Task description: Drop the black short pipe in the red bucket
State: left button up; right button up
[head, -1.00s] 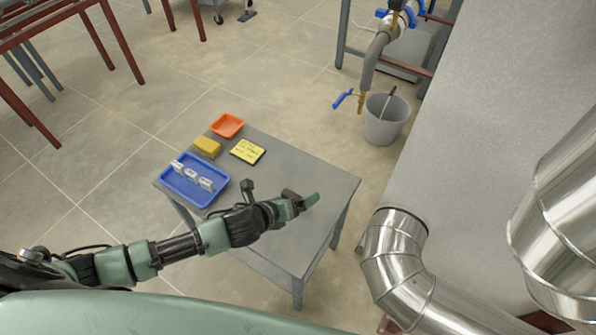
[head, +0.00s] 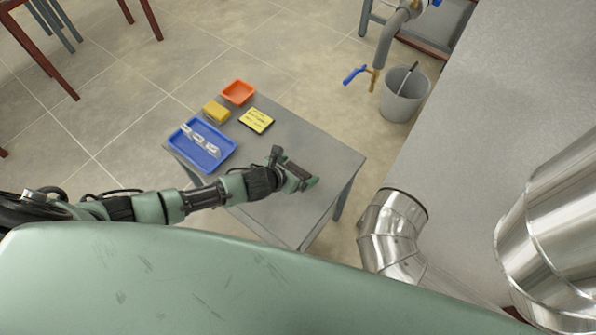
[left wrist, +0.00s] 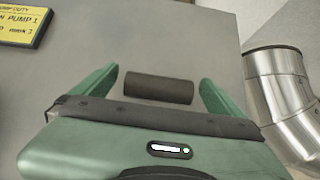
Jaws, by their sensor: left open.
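The black short pipe (left wrist: 158,88) shows in the left wrist view as a dark cylinder lying crosswise on the grey table (left wrist: 165,40). My left gripper (left wrist: 160,78) is open, with one green finger beyond each end of the pipe; I see a gap at both ends, so it is not gripped. In the head view my left gripper (head: 300,180) is low over the right part of the table (head: 325,155); a dark bar shows at it, but I cannot tell pipe from palm there. No red bucket is in view. My right gripper is not in view.
A grey bucket (head: 400,105) with a dark stick stands on the floor. The table holds an orange tray (head: 238,91), yellow block (head: 215,113), yellow label (head: 257,120) and blue tray (head: 190,150) with white pieces. Silver ducts (head: 393,225) stand right of the table.

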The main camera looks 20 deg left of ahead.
pick_arm(q)
jog(key=shift+w+f, duration=0.15)
jog(key=shift+w, duration=0.05)
jog(key=c, duration=1.8)
